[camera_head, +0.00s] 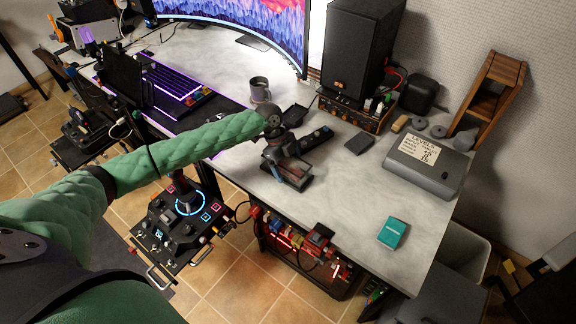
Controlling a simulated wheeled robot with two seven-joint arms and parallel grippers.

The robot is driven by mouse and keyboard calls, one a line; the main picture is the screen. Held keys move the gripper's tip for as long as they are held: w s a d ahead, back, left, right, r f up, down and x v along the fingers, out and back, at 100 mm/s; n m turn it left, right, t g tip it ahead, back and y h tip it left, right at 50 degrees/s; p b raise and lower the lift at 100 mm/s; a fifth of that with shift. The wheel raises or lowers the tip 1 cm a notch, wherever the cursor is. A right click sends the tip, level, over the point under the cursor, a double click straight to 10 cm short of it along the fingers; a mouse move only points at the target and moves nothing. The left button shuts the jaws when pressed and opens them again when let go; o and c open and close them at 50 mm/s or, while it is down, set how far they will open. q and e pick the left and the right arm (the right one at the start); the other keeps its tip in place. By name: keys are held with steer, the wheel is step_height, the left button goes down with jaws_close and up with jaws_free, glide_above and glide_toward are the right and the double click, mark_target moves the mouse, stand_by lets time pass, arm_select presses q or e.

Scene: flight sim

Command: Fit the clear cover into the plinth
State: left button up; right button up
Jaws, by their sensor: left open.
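My left arm in a green sleeve reaches in from the left, over the front part of the grey desk. My left gripper (290,176) is open, low over the desk near its front edge. A dark, low shape shows right around the fingers; I cannot tell whether it is the plinth or part of the gripper. I cannot make out the clear cover, which may be hidden by the gripper or too faint to see. My right gripper is not in view.
Near the gripper are a dark mug (260,90) and a black remote-like object (315,138). A black speaker (358,50), a grey box with a label (430,165), a wooden rack (495,92) and a teal box (393,233) stand to the right. The desk's front right is mostly clear.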

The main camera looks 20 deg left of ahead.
arm_select(q)
steer(key=shift+w+a+r, duration=0.15)
steer(key=shift+a+r, duration=0.05)
steer(key=shift+r, duration=0.35)
steer(key=b+v, duration=0.3)
steer(key=v, duration=0.8)
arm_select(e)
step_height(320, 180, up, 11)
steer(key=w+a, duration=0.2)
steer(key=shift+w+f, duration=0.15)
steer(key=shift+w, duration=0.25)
